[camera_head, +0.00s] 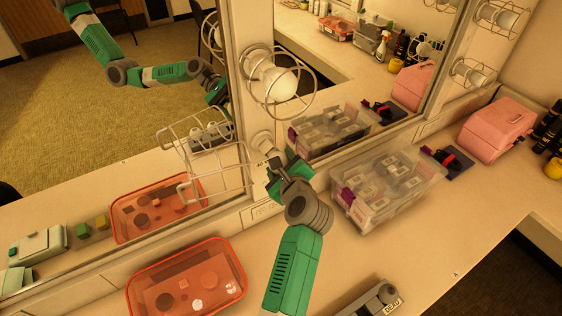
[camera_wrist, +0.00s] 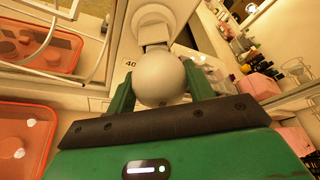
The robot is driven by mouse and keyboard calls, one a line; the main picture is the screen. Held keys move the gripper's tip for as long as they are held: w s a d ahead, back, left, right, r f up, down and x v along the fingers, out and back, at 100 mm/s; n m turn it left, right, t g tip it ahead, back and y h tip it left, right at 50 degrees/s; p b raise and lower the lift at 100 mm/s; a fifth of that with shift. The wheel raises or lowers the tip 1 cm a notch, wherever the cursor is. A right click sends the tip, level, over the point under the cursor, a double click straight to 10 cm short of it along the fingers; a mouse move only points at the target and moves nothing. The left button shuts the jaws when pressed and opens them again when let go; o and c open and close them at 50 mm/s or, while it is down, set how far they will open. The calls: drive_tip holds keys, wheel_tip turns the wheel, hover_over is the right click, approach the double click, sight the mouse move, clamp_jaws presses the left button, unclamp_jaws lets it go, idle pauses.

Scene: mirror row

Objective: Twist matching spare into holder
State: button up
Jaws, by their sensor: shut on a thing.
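My gripper (camera_wrist: 158,84) is shut on a round white bulb (camera_wrist: 163,76), with one green finger on each side of it. Behind the bulb in the wrist view is a pale holder (camera_wrist: 153,24) on the mirror frame. The bulb lines up with the holder and hides part of it; I cannot tell how far its base is inside. In the head view my gripper (camera_head: 274,172) is up against the frame, just below the holder (camera_head: 263,141), and the arm hides the bulb. The holder's wire guard (camera_head: 190,185) is swung open to the left. A "40" label (camera_wrist: 130,64) is beside the holder.
An orange tray (camera_head: 243,279) with several small items lies on the counter left of my arm. A clear bin (camera_head: 425,195) of boxes stands close on its right. A "DEAD" tray (camera_head: 372,309) is at the front. Another caged bulb (camera_head: 280,83) is above the holder.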

drive_tip(key=shift+r+m+g+y+p, duration=0.1)
drive_tip(key=shift+m+g+y+p, duration=0.2)
drive_tip(key=shift+m+p, duration=0.6)
drive_tip(key=shift+m+g+y+p, duration=0.3)
drive_tip(key=shift+m+g+y, duration=0.1)
drive_tip(key=shift+m+y, duration=0.1)
drive_tip(key=o, duration=0.4)
drive_tip(key=shift+m+y, duration=0.3)
drive_tip(key=shift+m, duration=0.4)
drive_tip(key=o, duration=0.5)
drive_tip(key=shift+s, duration=0.1)
drive_tip(key=b+v, duration=0.1)
drive_tip(key=v, duration=0.6)
drive_tip(key=shift+s+d+r, duration=0.15)
drive_tip(key=shift+s+d, duration=0.05)
